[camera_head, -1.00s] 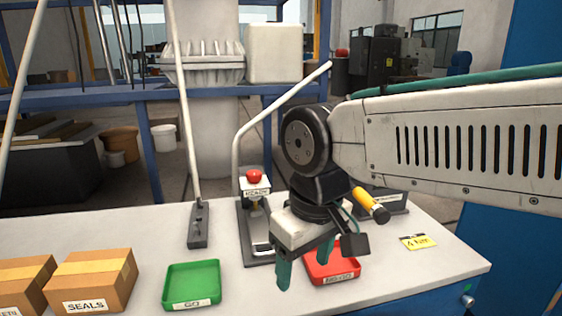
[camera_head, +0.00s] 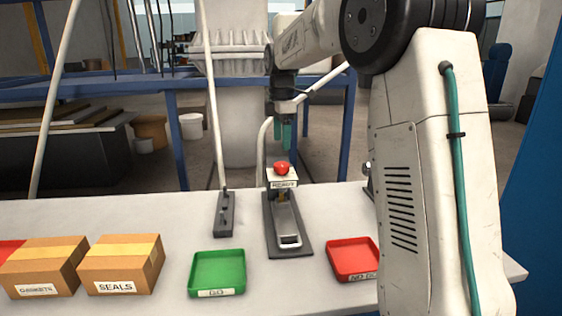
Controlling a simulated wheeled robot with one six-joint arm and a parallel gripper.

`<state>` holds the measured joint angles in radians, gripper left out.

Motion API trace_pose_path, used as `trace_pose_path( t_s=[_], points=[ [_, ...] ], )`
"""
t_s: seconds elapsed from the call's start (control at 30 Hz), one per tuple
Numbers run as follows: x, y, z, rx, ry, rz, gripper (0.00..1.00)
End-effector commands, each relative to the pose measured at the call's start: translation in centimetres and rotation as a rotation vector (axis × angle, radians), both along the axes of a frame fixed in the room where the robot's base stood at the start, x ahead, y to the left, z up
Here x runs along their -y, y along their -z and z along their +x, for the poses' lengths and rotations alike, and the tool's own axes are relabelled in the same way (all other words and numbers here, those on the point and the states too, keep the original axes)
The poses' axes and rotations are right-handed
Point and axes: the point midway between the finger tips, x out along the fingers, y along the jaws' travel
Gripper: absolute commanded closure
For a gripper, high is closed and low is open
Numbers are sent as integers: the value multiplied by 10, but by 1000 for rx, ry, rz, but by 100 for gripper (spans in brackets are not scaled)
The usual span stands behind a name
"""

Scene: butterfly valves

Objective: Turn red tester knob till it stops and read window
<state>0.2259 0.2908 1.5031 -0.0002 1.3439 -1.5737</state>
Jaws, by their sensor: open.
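The tester (camera_head: 272,238) stands on the bench as a dark base with a white head. Its red knob (camera_head: 281,167) sits on top of the head. A white window or label (camera_head: 284,184) with dark letters faces me below the knob; the letters are too small to read surely. My gripper (camera_head: 285,135) points down with its teal fingers just above the knob in the picture, apart from it. The fingers look empty and open. How far the gripper stands in front of or behind the knob I cannot tell.
A green GO tray (camera_head: 204,289) and a red NO-GO tray (camera_head: 333,274) flank the tester. A dark block with a white rod (camera_head: 224,222) stands left of it. Boxes of seals (camera_head: 118,270) and gaskets (camera_head: 40,275) are at the left. My arm covers the bench's right part.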

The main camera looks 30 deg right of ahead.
Motion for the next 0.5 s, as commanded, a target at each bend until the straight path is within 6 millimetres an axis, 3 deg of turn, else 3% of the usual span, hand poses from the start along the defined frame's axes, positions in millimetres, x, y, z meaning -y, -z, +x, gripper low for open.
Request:
trace_pose_path(
  t_s=[0.23,0.5],
  points=[
    [7,20,13,-6,-53,1,36],
    [6,64,12,-7,-52,1,36]
  ],
)
